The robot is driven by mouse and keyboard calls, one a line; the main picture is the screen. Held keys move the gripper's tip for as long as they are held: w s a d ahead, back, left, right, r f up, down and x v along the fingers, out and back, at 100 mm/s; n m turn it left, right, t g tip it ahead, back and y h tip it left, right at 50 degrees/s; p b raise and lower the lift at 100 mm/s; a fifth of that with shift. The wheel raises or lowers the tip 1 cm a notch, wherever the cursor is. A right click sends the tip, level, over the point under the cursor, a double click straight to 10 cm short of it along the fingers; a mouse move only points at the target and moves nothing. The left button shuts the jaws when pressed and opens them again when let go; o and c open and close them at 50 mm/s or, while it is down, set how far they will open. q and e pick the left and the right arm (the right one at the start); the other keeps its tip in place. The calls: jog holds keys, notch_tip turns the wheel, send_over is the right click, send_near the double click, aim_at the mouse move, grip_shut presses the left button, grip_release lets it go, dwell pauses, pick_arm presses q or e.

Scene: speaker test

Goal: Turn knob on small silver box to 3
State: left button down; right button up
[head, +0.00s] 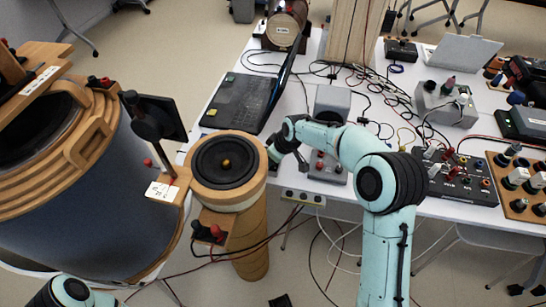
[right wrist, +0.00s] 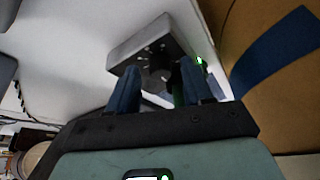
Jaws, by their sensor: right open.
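The small silver box (right wrist: 130,50) is in the upper middle of the right wrist view. A dark knob (right wrist: 158,64) sits on its marked face; the numbers and pointer are too small to read. My right gripper (right wrist: 160,82) is open, its two blue fingers pointing at the box, with the knob between them in the picture. Whether they touch it cannot be told. In the head view my right gripper (head: 278,155) is beside the wooden speaker tube, and a grey box (head: 333,101) stands behind my arm, its lower part hidden. My left gripper is out of view.
A speaker (head: 226,163) on a wooden tube stands close left of my right gripper. A laptop (head: 243,101) lies behind it on the white table (head: 225,75). Loose cables and a black terminal box (head: 455,178) are to the right.

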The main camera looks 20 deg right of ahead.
jog(key=v, duration=1.3)
jog(key=shift+p, duration=0.4)
jog(key=shift+s+r, duration=0.1)
jog(key=shift+s, duration=0.05)
